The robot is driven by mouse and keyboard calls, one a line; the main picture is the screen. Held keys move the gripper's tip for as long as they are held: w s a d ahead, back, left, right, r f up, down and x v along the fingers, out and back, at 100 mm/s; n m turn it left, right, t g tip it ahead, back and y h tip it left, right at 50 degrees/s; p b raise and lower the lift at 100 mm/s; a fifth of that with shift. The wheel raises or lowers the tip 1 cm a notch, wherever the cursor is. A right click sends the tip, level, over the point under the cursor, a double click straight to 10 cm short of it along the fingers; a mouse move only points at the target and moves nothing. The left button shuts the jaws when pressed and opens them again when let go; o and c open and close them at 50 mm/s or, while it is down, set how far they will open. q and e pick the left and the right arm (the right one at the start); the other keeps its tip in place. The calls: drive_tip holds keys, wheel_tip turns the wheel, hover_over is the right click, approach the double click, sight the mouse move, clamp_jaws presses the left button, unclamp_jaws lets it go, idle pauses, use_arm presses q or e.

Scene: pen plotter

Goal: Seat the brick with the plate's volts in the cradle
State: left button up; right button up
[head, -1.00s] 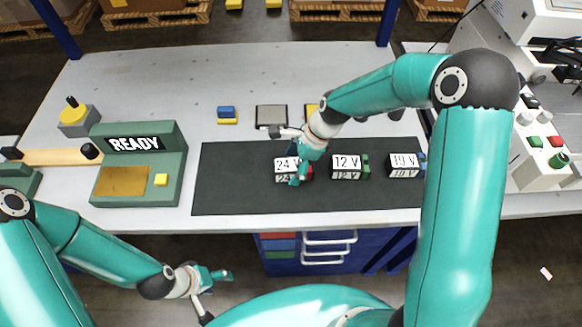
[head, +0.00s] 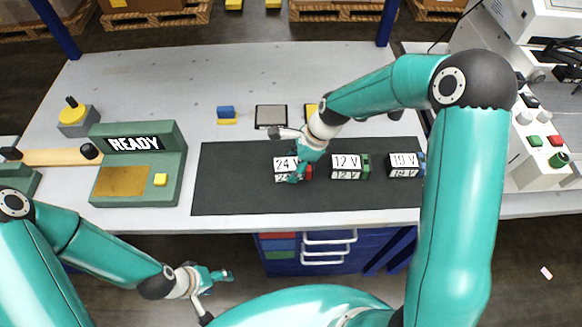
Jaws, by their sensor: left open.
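Three white-labelled bricks stand in a row on the dark mat (head: 230,180). They are the 24 V brick (head: 282,163), the 12 V brick (head: 346,161) with a green end, and the right-hand brick (head: 403,160) with a blue end, its label seeming to read 19 V. My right gripper (head: 296,172) is at the 24 V brick, its teal fingers covering part of the label and of the red end. Whether they grip it cannot be told. My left gripper (head: 222,278) is open and empty before the table's front edge. I cannot identify the plate or the cradle for certain.
A green console (head: 175,170) with a READY display and a brass-coloured pad (head: 122,181) stands left of the mat. A dark-framed grey panel (head: 271,116) and a blue-and-yellow block (head: 226,112) lie behind the mat. A white machine (head: 540,150) stands at the right. The mat's left part is clear.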

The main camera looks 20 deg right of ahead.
drive_tip(key=shift+w, duration=0.1)
drive_tip(key=c, duration=0.6)
drive_tip(key=shift+o, duration=0.2)
drive_tip(key=shift+r, duration=0.15)
